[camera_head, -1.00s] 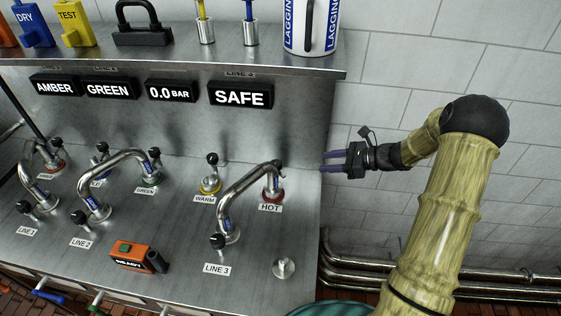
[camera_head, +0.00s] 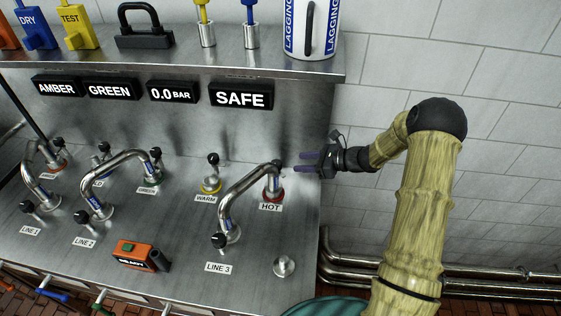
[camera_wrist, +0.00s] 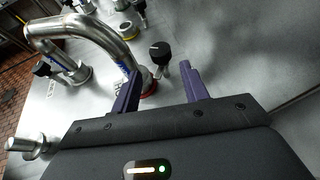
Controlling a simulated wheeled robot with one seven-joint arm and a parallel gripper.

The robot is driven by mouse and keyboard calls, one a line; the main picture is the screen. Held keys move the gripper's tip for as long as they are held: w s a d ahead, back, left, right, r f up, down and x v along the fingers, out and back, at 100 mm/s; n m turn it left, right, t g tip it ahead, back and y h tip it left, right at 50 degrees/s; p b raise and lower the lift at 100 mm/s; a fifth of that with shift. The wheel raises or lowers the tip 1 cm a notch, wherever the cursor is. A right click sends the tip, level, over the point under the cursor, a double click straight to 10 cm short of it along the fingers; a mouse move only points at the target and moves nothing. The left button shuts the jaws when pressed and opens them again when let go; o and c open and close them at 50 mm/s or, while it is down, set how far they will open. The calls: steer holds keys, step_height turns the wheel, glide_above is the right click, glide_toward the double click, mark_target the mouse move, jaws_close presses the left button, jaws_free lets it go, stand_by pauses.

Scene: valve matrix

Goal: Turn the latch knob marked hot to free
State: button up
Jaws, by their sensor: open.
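The hot knob (camera_head: 277,165) is a black knob at the top of a silver fitting with a red collar (camera_head: 274,195), above the HOT label (camera_head: 271,207). In the wrist view the black knob (camera_wrist: 160,53) with its pale mark stands just beyond and between my fingers, with the red collar (camera_wrist: 150,90) partly behind the left finger. My gripper (camera_head: 301,163) is open, its two purple fingers pointing left at the knob from the right. It also shows in the wrist view (camera_wrist: 160,70). No contact with the knob can be made out.
A bent steel pipe (camera_head: 231,192) runs from the hot fitting down to the LINE 3 knob (camera_head: 219,241). The display above reads SAFE (camera_head: 240,98). The shelf (camera_head: 180,62) overhangs the panel; bare steel lies right of the hot fitting.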

mark_target(278, 163)
steer(key=p+x, duration=0.1)
steer(key=x, duration=0.7)
steer(key=shift+w+a+f+p, duration=0.1)
steer(key=shift+w+p, duration=0.1)
steer(key=shift+p, duration=0.15)
steer(key=shift+a+f, duration=0.1)
steer(key=shift+a, duration=0.15)
steer(key=c, duration=0.6)
steer(key=shift+a, duration=0.1)
steer(key=shift+c, duration=0.6)
